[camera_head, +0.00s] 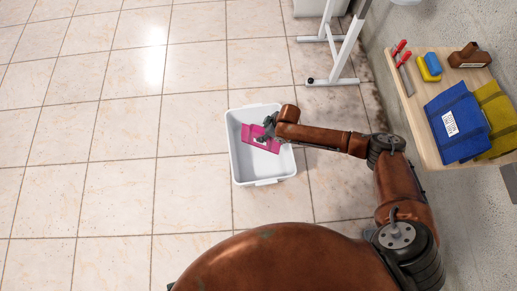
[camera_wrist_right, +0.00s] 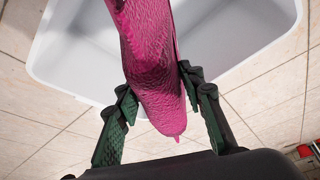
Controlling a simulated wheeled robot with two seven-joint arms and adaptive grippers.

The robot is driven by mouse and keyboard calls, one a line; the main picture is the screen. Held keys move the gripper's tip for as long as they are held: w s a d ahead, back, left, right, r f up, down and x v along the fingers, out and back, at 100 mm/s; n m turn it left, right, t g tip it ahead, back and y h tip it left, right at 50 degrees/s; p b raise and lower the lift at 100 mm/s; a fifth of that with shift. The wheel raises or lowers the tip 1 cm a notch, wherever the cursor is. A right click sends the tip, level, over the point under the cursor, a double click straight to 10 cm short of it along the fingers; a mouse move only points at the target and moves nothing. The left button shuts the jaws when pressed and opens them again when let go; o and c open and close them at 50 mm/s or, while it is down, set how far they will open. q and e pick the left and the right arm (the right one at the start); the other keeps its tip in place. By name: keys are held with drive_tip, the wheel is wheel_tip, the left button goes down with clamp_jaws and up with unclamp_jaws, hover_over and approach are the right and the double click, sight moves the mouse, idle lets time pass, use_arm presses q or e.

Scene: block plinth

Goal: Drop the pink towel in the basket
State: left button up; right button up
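The pink towel (camera_head: 259,138) hangs from my right gripper (camera_head: 268,127) over the basket. In the right wrist view the towel (camera_wrist_right: 150,65) is bunched between the two green-and-black fingers (camera_wrist_right: 158,92), whose tips press on it from both sides. The basket (camera_head: 240,170) is a white-grey tub on the floor, below the gripper. Its wall (camera_wrist_right: 75,60) fills the upper part of the wrist view behind the towel. I cannot tell whether the towel's lower end touches the basket. My left gripper is not in view.
A wooden shelf (camera_head: 424,139) at the right holds a folded blue towel (camera_head: 458,125), a yellow-green towel (camera_head: 497,115), red-handled tools and a yellow-and-blue sponge (camera_head: 429,67). A white metal frame (camera_head: 340,60) stands behind the basket. The tiled floor to the left is clear.

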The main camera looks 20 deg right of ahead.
drive_tip(key=o, duration=0.5)
drive_tip(key=v, duration=0.7)
drive_tip(key=shift+d+r, duration=0.15)
drive_tip(key=shift+r, duration=0.05)
